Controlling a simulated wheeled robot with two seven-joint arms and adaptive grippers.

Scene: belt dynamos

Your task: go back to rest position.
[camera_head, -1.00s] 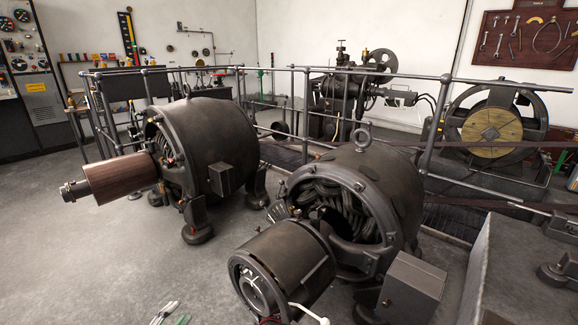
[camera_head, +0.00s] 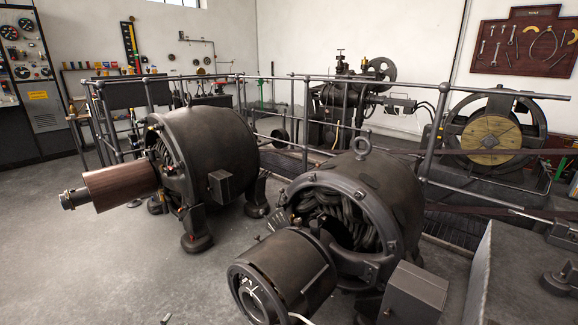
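Two dark belt dynamos stand on the floor. The left dynamo (camera_head: 213,145) has a brown pulley (camera_head: 120,188) pointing to the left. The right dynamo (camera_head: 397,205) stands nearer, with a dark drum (camera_head: 293,270) on its front end and a grey box (camera_head: 414,290) at its side. A thin white piece (camera_head: 300,318) shows below the drum, cut by the picture's bottom edge.
Metal railings (camera_head: 350,100) run behind the dynamos. A large wheel with a tan disc (camera_head: 487,141) stands behind at the right. A grey block (camera_head: 515,265) fills the lower right.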

